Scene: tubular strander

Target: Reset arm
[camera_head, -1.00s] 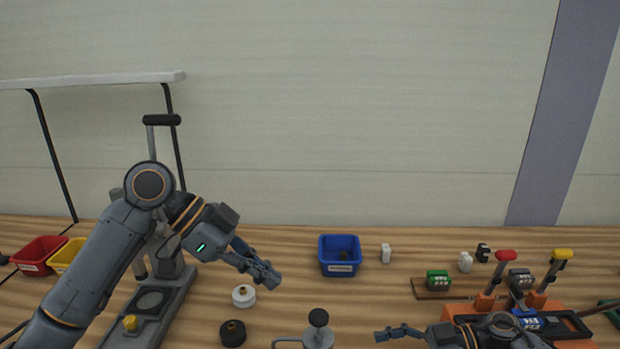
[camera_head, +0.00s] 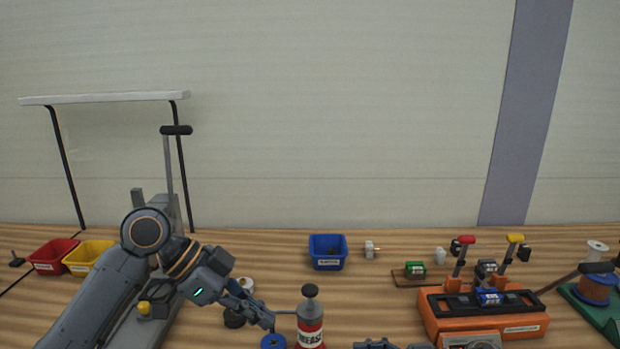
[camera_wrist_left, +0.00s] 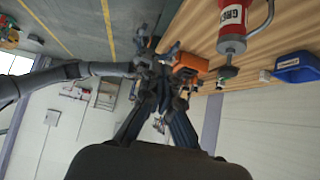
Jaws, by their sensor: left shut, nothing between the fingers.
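My left arm comes in from the left in the head view. Its gripper (camera_head: 266,320) is shut and empty, pointing down to the right above the wooden bench, just left of a red grease container (camera_head: 310,330). In the left wrist view the left fingers (camera_wrist_left: 160,78) meet, with the grease container (camera_wrist_left: 232,22) to their right. My right gripper (camera_head: 362,345) shows only as a sliver at the bottom edge of the head view; its fingers are too cut off to read.
A blue bin (camera_head: 328,262) stands mid-bench. Red (camera_head: 52,262) and yellow (camera_head: 88,264) bins stand far left. An orange machine base (camera_head: 490,322) with red and yellow levers stands right, beside a copper spool (camera_head: 594,290). Bare wood lies between the blue bin and grease container.

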